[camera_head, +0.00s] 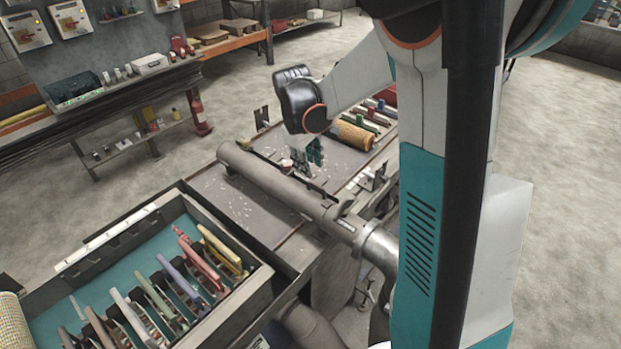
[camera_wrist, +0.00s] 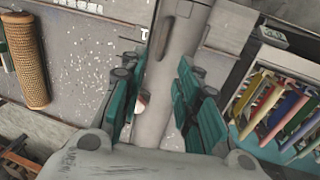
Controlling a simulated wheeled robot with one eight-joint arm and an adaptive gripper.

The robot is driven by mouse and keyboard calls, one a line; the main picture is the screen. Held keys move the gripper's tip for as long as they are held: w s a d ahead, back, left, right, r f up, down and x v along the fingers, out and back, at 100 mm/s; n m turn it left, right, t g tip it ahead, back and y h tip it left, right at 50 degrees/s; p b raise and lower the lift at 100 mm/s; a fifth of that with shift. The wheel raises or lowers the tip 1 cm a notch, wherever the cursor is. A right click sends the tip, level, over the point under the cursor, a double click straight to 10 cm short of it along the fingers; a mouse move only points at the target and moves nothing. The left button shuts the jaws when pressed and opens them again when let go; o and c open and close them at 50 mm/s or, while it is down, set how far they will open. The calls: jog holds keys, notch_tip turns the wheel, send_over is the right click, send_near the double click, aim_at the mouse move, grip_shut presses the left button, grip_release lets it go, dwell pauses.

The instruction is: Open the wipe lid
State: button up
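I cannot clearly make out a wipe lid. A long grey tube (camera_head: 275,185) lies across the worktable; in the wrist view (camera_wrist: 160,85) it runs between my fingers, with a dark slot near the top. A small whitish-red object (camera_head: 287,163) sits beside the tube, and part of it shows behind my left finger in the wrist view (camera_wrist: 141,103). My gripper (camera_wrist: 158,92) is open, its two green fingers apart and nothing seen held. In the head view my gripper (camera_head: 308,155) hangs just beyond the tube. Whether the fingers touch anything is unclear.
An orange mesh roll (camera_head: 353,135) and several coloured rods lie at the table's far end. A tray (camera_head: 262,285) of coloured-handled tools stands at front left. A grey pipe (camera_head: 380,245) joins the tube's near end. White flecks litter the tabletop (camera_head: 235,205).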

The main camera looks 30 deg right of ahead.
aim_at(312, 183)
jog(key=f, duration=0.2)
jog(key=d+f, duration=0.1)
jog(key=f, duration=0.4)
jog(key=shift+w+d+b, duration=0.15)
jog(key=shift+w+b, duration=0.05)
jog(key=shift+b, duration=0.1)
jog(key=shift+c, duration=0.6)
grip_shut()
